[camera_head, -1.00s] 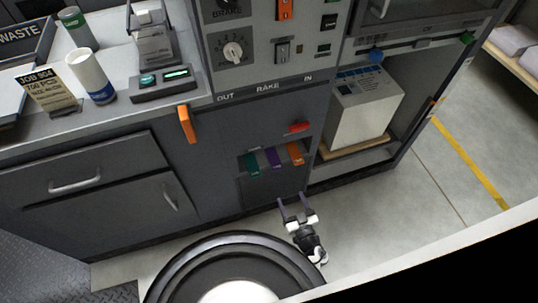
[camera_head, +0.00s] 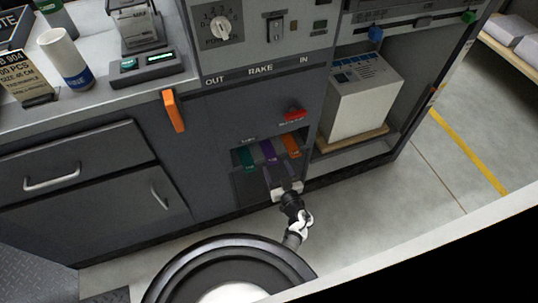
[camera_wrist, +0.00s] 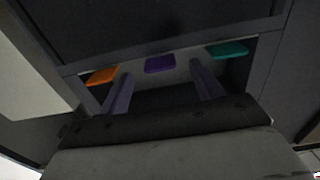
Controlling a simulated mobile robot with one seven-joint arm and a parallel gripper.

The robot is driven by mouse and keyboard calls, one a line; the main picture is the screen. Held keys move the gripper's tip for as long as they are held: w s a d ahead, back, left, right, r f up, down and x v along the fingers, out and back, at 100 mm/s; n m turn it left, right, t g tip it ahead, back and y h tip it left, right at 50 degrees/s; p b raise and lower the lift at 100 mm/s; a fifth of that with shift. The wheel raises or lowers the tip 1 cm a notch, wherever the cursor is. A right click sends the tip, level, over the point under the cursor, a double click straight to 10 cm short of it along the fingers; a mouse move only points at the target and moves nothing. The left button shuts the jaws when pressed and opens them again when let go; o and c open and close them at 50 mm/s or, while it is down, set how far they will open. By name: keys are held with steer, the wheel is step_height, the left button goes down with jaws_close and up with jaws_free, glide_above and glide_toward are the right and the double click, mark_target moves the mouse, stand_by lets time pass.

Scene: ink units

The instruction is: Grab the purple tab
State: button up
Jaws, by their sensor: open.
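The purple tab (camera_head: 268,151) hangs in the middle of a recessed slot in the dark machine front, between a teal tab and an orange tab. In the wrist view the purple tab (camera_wrist: 160,64) is ahead of my gripper (camera_wrist: 162,82), between the lines of its two fingers. My gripper (camera_head: 280,172) is open and empty, just in front of and slightly below the purple tab in the head view. The fingers look apart from the tab, though the exact gap is hard to tell.
The teal tab (camera_head: 246,157) and the orange tab (camera_head: 290,146) sit close on either side. A red handle (camera_head: 294,114) is above the slot. An orange lever (camera_head: 173,111) is to the left. An open bay with a pale block (camera_head: 362,105) is to the right.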

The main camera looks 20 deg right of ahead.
steer(key=w+b, duration=0.1)
steer(key=w, duration=0.2)
steer(key=c, duration=1)
steer(key=shift+c, duration=0.2)
steer(key=shift+a, duration=0.1)
